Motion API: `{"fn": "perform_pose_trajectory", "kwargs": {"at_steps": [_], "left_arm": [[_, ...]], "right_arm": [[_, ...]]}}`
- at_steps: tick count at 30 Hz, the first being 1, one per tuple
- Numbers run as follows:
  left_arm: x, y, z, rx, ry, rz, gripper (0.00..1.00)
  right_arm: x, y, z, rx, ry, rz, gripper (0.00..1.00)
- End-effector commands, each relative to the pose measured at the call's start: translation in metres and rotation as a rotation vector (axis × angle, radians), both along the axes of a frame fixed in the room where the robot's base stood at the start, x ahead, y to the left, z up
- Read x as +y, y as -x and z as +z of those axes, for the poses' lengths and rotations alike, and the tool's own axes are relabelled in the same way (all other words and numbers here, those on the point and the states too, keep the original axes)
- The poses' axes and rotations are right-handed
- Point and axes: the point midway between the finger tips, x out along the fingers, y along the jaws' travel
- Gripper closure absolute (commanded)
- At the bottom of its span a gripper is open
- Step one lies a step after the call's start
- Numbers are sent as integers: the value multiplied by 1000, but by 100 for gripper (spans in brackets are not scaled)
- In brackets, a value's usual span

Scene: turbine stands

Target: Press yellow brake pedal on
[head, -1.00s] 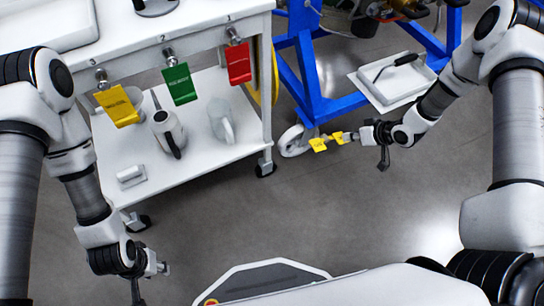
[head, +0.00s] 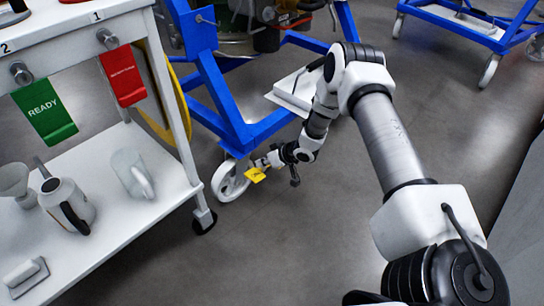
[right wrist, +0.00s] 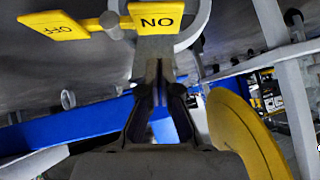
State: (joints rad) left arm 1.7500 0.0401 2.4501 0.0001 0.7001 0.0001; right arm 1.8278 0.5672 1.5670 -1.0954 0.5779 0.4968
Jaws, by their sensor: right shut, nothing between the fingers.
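The yellow brake pedal (head: 255,175) is at the caster wheel (head: 231,181) under the near corner of the blue stand. In the right wrist view it shows as a yellow ON plate (right wrist: 157,18) and a yellow OFF plate (right wrist: 53,25), with upside-down lettering. My right gripper (head: 268,162) is shut and empty, right at the pedal. In the right wrist view its fingertips (right wrist: 159,65) lie close to the ON plate's lower edge; I cannot tell if they touch. My left gripper is out of view.
The blue stand (head: 236,120) holds a white tray (head: 298,90). A white cart (head: 150,215) with green and red tags and a yellow hose (head: 168,115) stands left of the caster. Open grey floor lies in front. Another blue stand (head: 470,32) is at the back right.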

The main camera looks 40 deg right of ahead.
Motion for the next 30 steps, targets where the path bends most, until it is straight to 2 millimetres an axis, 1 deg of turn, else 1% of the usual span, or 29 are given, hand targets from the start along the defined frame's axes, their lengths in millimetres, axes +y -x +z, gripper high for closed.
{"fn": "perform_pose_trajectory", "kwargs": {"at_steps": [1, 3, 6, 10, 19, 22, 26, 30], "left_arm": [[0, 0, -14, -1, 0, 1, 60], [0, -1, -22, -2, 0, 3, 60], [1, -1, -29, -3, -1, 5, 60], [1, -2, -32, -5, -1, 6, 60], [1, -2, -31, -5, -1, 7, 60], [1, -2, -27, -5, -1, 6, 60], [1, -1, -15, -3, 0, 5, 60], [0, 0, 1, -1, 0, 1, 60]], "right_arm": [[4, -7, -15, 0, 2, 4, 100], [6, -4, -29, 3, -1, -1, 100], [9, -3, -39, 2, 0, 0, 100], [11, -3, -44, 0, -1, -1, 100], [11, -3, -43, 0, -1, -1, 100], [13, -3, -43, -1, 13, 1, 100], [17, -2, -44, -11, 78, 2, 100], [22, 0, -50, -26, 184, 2, 100]]}}
